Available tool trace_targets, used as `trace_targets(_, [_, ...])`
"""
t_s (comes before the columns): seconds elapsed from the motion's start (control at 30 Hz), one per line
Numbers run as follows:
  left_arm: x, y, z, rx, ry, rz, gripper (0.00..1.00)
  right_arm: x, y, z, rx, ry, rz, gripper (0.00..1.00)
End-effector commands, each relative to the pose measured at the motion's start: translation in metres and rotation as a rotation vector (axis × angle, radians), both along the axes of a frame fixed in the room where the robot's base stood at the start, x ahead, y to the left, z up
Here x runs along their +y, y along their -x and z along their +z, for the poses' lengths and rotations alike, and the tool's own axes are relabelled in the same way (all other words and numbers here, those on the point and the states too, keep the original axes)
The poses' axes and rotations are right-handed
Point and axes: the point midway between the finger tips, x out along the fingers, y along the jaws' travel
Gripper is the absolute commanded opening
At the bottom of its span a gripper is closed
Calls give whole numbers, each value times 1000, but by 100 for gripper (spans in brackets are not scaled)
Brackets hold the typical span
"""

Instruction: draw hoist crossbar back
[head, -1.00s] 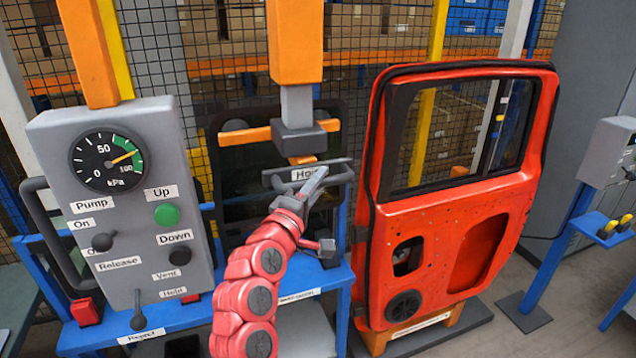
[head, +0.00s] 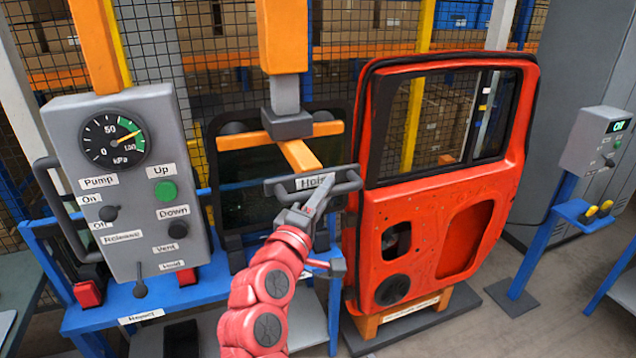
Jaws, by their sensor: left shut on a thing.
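The hoist crossbar (head: 302,183) is a grey bar with a white label beginning "Hoi". It sits at the near end of an orange arm that joins an orange crosspiece under the hoist's orange column (head: 283,40). My left gripper (head: 318,194) is shut on the crossbar, a little right of its middle, and its fingers cover part of the label. A dark glass pane (head: 248,185) stands upright behind the crossbar. My right gripper is not in view.
A grey control panel (head: 75,220) with a gauge and buttons stands at the left. An upright red car door (head: 440,235) stands close to the crossbar's right end. A small grey box on a blue post (head: 545,235) is at the right, with open floor before it.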

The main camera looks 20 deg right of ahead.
Motion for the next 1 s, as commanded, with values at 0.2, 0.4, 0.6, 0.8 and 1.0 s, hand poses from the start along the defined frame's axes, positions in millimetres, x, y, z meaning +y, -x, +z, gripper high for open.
trace_targets(0.2, [-2,6,3,-3,7,-8,0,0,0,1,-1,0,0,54])
trace_targets(0.4, [-1,6,3,-3,7,-7,28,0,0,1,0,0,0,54])
trace_targets(0.6, [-1,5,3,-3,8,-5,55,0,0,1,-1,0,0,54])
trace_targets(0.8, [0,5,3,-4,7,-3,55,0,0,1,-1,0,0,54])
trace_targets(1.0, [2,5,2,-4,9,-3,55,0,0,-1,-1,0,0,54])
